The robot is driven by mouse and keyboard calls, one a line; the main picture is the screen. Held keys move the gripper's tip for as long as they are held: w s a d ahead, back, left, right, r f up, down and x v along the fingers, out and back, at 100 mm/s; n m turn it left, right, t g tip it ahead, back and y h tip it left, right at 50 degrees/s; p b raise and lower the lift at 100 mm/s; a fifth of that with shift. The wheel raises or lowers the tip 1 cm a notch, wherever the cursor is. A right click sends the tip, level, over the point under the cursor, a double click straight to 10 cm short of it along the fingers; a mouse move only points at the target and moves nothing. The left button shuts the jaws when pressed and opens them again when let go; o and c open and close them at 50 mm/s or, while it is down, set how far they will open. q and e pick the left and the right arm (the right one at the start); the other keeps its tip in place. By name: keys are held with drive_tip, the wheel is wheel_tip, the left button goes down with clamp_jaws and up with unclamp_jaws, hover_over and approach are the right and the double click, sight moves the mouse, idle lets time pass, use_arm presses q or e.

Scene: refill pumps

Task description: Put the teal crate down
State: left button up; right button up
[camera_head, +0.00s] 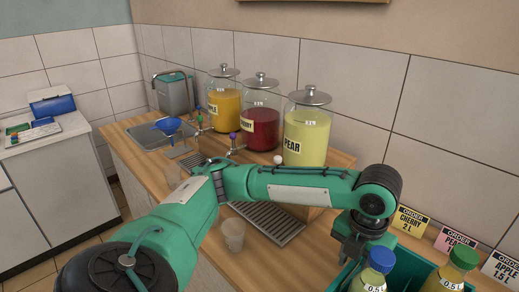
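The teal crate (408,256) is at the bottom right of the head view, cut off by the lower edge. It holds bottles marked 0.5 L, one with a blue cap (382,260) and one with a green cap (464,258). My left gripper (350,256) points down at the crate's left side, right by its rim. Its fingertips are small and partly hidden, so I cannot tell whether they are closed on the rim. The crate's underside is out of view, so its contact with the counter does not show. My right gripper is not in view.
Jars of apple (225,106), red (260,125) and pear (306,138) juice stand along the wall. A clear cup (233,235) stands near the drip grate (268,222). Order cards (409,222) stand behind the crate. A blue funnel (168,126) is by the sink.

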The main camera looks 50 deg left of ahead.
use_arm(q)
wheel_tip(320, 180, up, 12)
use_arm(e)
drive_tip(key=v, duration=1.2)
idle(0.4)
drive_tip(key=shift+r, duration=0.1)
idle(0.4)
